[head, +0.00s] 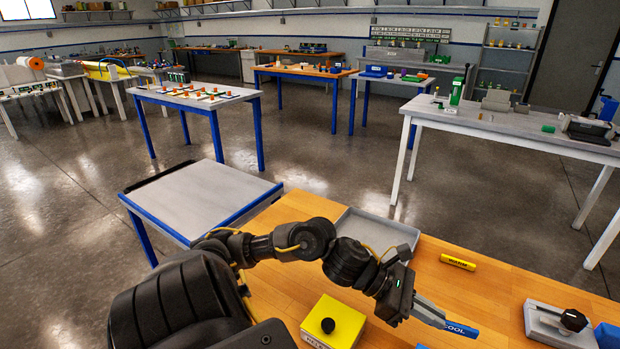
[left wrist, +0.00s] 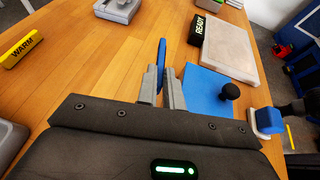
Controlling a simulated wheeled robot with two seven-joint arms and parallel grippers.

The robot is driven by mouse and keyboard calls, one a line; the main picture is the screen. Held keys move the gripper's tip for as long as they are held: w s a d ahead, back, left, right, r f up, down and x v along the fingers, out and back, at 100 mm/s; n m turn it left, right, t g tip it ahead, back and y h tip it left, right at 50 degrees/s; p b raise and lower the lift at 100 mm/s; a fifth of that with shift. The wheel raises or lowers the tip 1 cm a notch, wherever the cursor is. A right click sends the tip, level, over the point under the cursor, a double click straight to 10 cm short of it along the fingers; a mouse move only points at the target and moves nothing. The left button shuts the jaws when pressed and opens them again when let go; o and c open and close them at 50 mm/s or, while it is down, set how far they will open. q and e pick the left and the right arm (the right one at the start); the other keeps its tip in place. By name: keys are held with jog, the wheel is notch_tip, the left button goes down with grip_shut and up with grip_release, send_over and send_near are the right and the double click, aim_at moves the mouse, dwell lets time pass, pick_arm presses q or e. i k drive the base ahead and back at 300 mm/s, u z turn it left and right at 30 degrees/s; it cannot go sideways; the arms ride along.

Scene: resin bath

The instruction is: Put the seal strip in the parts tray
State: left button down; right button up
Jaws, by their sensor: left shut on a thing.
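My left gripper (head: 425,310) is shut on a slim blue strip (head: 461,329) marked COOL, which appears to be the seal strip. In the left wrist view the strip (left wrist: 162,54) stands edge-on between the two grey fingers and points away from the wrist. The parts tray appears to be the shallow grey tray (head: 404,236) at the table's back edge, behind my left wrist and clear of the gripper. Its inside looks bare where it shows; my arm hides its near part.
A yellow strip (head: 458,262) marked WARM lies right of the tray. A yellow box (head: 345,316) with a black knob stands near my forearm. The left wrist view shows a blue box (left wrist: 205,99) with a black knob, a black READY strip (left wrist: 197,29) and a pale slab (left wrist: 230,48).

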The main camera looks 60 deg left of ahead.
aim_at(373, 239)
jog(key=u, duration=1.8)
